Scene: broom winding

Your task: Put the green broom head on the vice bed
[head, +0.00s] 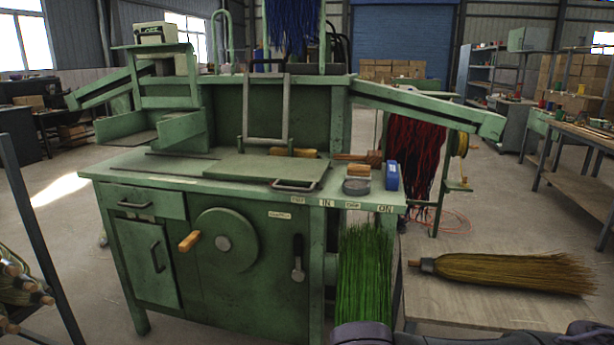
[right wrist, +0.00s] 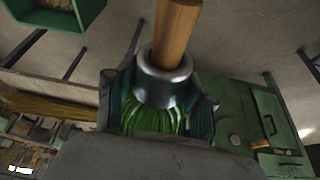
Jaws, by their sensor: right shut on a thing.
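The green broom head (head: 365,278) shows in the head view in front of the right end of the green machine, its bristles pointing up. In the right wrist view its green bristles (right wrist: 152,118) come out of a metal collar (right wrist: 165,82) with a wooden handle. My right gripper (right wrist: 157,100) is shut on it. What looks like the vice bed is the flat green plate (head: 240,169) on the machine's bench top, behind and left of the broom head. My left gripper is not in view.
A blue box (head: 392,176), a round dark tin (head: 356,187) and a wooden brush (head: 358,158) stand on the bench's right end. A metal frame (head: 265,112) rises behind the plate. A straw broom (head: 505,272) lies on a low table (head: 470,302) at right.

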